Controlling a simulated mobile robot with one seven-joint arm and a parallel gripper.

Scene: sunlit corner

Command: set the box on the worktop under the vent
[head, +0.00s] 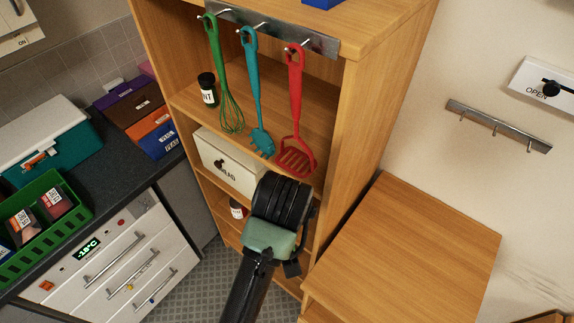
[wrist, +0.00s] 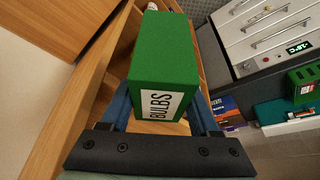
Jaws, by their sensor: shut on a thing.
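In the wrist view, a green box labelled BULBS (wrist: 163,50) sits between the blue fingers of my gripper (wrist: 160,112), which is shut on it. In the head view, my black wrist hides the box and fingers, in front of the wooden shelf unit. A white panel marked OPEN with a black knob (head: 545,85) is on the right wall; it may be the vent. Below it and to the left is a bare wooden worktop (head: 410,245), right of my gripper. A dark worktop (head: 105,178) is at the left.
The wooden shelf unit (head: 345,150) holds a BREAD box (head: 228,160) and jars. A green whisk (head: 222,75), teal utensil (head: 255,90) and red masher (head: 296,110) hang in front. The dark worktop carries a green crate (head: 80,205) and several boxes. A hook rail (head: 498,126) is on the wall.

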